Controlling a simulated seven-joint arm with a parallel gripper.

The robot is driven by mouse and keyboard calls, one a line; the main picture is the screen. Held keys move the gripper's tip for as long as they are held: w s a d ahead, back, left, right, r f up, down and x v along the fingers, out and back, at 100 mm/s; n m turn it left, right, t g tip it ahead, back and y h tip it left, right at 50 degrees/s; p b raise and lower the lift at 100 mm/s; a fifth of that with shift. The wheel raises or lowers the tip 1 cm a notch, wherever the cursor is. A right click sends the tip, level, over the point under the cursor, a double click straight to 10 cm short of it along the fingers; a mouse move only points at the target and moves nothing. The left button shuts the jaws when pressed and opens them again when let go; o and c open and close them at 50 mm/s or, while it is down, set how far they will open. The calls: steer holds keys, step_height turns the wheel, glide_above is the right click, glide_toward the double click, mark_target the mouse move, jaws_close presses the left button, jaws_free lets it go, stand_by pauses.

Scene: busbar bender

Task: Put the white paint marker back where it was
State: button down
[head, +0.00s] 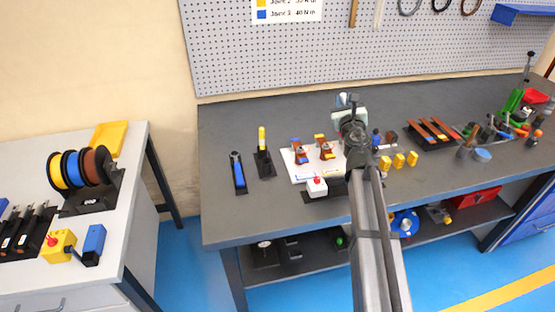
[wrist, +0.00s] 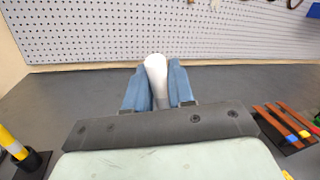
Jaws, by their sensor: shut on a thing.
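The white paint marker (wrist: 156,75) is between the two blue fingers of my gripper (wrist: 158,88) in the wrist view. My gripper is shut on it, and its rounded white end points toward the pegboard. In the head view my gripper (head: 345,101) is over the back middle of the dark workbench, and I cannot make out the marker there. The marker looks clear of the bench top. I cannot tell which spot is its original place; my arm hides part of the bench.
A yellow marker (head: 262,138) stands in a black holder left of my arm. A blue-handled tool (head: 238,172) is farther left. A white board (head: 299,169) with small assemblies, yellow blocks (head: 399,160) and copper bars (head: 433,130) lie around my arm. The pegboard (head: 290,55) rises behind.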

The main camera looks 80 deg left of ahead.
steer(key=s+f+n+g, duration=0.1)
steer(key=s+g, duration=0.6)
steer(key=s, duration=1.7)
steer(key=shift+s+d+f, duration=0.3)
steer(key=shift+d+f, duration=0.15)
step_height(320, 180, down, 10)
steer(key=shift+f, duration=0.45)
steer(key=c, duration=1)
jaws_free()
steer(key=shift+o, duration=0.2)
steer(key=shift+r, duration=0.1)
